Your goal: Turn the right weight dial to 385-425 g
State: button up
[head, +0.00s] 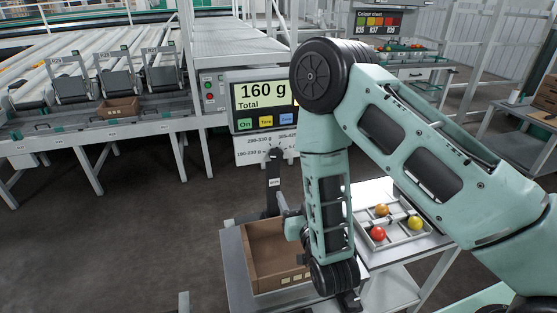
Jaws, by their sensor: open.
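A white dial panel (249,149) hangs under the scale display. One dark dial knob (275,155) shows on it, with weight ranges printed around it. I read 190-230 g at the lower left and 290-330 g at the top; the label at the upper right is small, seemingly 385-425 g. My forearm covers the panel's right side, so any dial farther right is hidden. I cannot read the knob's pointing direction. My gripper (349,301) is open, low at the bottom of the head view, well below the panel and apart from it; its fingers show poorly.
The scale display (262,99) reads 160 g Total. A cardboard box (262,284) stands below it, close left of my wrist. A tray (404,237) with tomatoes lies on the table to the right. A dark post (271,200) rises behind the box. Open floor is at left.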

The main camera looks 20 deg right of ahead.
aim_at(277, 157)
jog(key=w+p, duration=0.4)
jog(key=w, duration=1.3)
jog(key=shift+p, duration=0.4)
jog(key=shift+c, duration=0.3)
jog(key=c, duration=0.9)
